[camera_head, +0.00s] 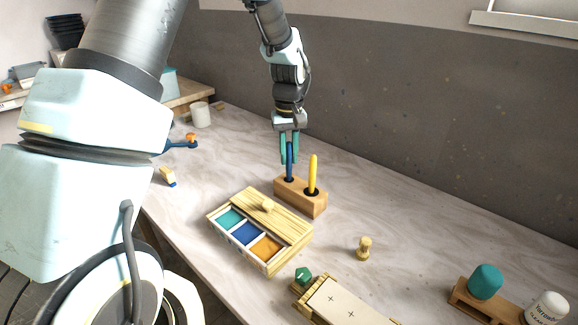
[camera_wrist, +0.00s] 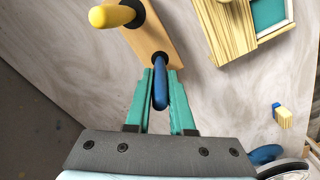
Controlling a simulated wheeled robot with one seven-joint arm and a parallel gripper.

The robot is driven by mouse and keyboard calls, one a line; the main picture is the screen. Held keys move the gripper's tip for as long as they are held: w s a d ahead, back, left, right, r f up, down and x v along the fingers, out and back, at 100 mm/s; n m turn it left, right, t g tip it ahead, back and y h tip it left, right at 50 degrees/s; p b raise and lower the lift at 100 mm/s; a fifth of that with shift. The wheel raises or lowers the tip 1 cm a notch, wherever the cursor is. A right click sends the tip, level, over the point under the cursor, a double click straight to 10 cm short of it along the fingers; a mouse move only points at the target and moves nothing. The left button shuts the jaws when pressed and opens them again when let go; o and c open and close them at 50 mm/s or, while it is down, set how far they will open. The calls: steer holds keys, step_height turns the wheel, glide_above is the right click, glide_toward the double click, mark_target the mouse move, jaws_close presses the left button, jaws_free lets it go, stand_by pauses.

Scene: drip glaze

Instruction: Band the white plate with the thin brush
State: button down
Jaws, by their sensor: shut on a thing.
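My gripper (camera_head: 289,150) is shut on the blue-handled brush (camera_head: 290,165), with its teal fingers on either side of the upright handle. The blue handle (camera_wrist: 160,88) also shows between the fingers in the wrist view. Its lower end is in a hole of the wooden block (camera_head: 300,198); the bristles are hidden. A thicker yellow-handled brush (camera_head: 312,174) stands in the other hole of the same block, apart from my fingers. I cannot make out the white plate for certain in either view.
A wooden paint box (camera_head: 284,222) with teal, blue and orange wells lies in front of the block. A small wooden knob piece (camera_head: 364,248), a cream board with crosses (camera_head: 335,301) and teal and white jars (camera_head: 486,281) stand to the right. The wall rises behind.

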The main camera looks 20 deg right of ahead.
steer(key=shift+r+p, duration=0.55)
steer(key=shift+r, duration=0.5)
step_height(320, 180, up, 10)
steer(key=p, duration=0.7)
steer(key=shift+f, duration=0.2)
